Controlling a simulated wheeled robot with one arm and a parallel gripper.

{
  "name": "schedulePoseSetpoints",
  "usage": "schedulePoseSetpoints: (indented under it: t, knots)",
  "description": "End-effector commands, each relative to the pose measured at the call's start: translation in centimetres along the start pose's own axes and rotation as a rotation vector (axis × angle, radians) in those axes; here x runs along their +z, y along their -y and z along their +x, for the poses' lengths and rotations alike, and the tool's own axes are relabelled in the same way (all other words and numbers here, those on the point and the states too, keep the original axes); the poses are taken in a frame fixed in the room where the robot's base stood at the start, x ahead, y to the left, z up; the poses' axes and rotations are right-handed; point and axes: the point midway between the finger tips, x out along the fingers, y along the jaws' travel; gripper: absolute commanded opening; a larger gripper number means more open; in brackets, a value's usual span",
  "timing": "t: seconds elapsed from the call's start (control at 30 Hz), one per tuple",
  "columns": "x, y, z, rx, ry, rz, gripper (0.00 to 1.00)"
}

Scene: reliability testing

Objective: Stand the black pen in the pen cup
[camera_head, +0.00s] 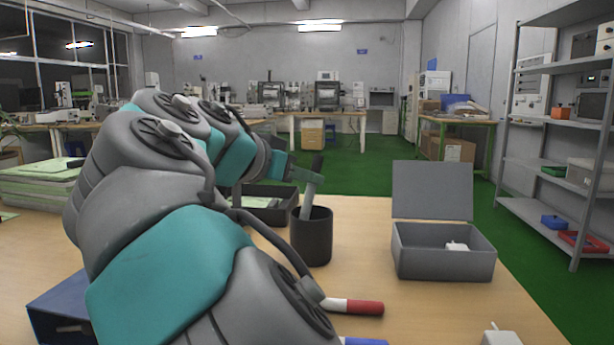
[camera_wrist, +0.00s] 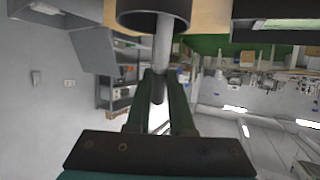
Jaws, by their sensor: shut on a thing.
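The pen (camera_head: 311,190) has a grey shaft and a dark upper end. It leans slightly, its lower part reaching into the mouth of the dark pen cup (camera_head: 313,244). The cup's rim hides the lower end. My gripper (camera_head: 314,176) is shut on the pen near its dark end, above the cup. In the wrist view the pen's shaft (camera_wrist: 163,45) runs from between my gripper's fingertips (camera_wrist: 160,78) to the cup (camera_wrist: 126,19) at the top edge. I cannot tell whether the pen touches the cup's bottom.
An open grey box (camera_head: 440,263) with a small white item stands right of the cup. A black tray (camera_head: 286,203) sits behind it. A red-and-white marker (camera_head: 355,306) and a partly visible blue marker (camera_head: 364,342) lie in front. Bare table lies between cup and grey box.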

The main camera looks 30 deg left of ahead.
Motion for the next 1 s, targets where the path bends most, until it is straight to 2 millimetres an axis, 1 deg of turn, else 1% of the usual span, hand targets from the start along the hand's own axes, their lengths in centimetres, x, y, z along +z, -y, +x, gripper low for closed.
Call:
schedulePoseSetpoints:
  t: [0.17, 0.2, 0.47, 0.5, 0.8, 0.87, 1.0]
  knots:
    - [0.0, 0.0, 0.0, 0.0, 0.0, 0.0, 0.0]
    - [0.0, 0.0, 0.0, 0.0, 0.0, 0.0, 0.25]
    - [0.0, 0.0, 0.0, 0.001, 0.0, 0.0, 0.54]
    - [0.0, 0.0, 0.0, 0.001, 0.0, 0.0, 0.55]
    - [-0.1, 0.0, -0.2, 0.0, 0.0, 0.0, 0.55]
    - [-0.1, 0.0, -0.5, -0.001, -0.001, 0.001, 0.55]
    - [-0.1, 0.0, -1.9, 0.0, 0.0, 0.001, 0.55]
